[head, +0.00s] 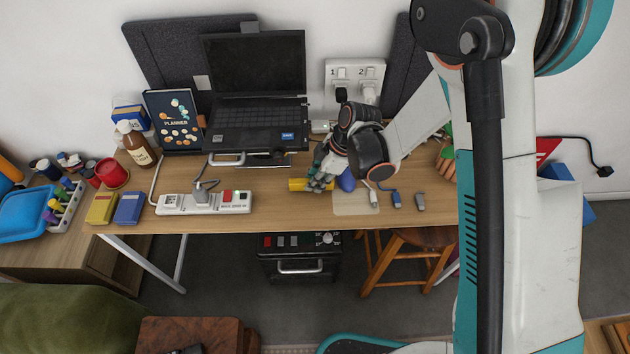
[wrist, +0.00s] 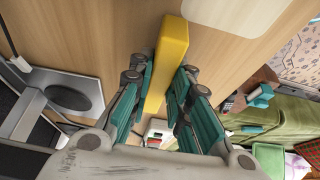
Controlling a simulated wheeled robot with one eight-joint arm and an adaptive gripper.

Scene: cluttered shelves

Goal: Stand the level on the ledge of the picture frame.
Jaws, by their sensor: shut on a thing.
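The yellow level (head: 297,184) is a plain bar near the middle of the desk, close to its front edge. My gripper (head: 318,178) is shut on it, and the level sticks out to the left of the fingers. In the wrist view the level (wrist: 172,45) runs between the two teal finger pads of my gripper (wrist: 162,86). Its middle is partly hidden by the fingers in the head view. I cannot tell whether it touches the desk. I cannot make out a picture frame or its ledge in either view.
An open laptop (head: 255,105) on a stand is behind the level. A white power strip (head: 205,203) lies to the left, and a planner (head: 174,121) stands at the back. A blue object (head: 346,181) and several small sticks lie to the right. A wooden stool (head: 411,262) is below.

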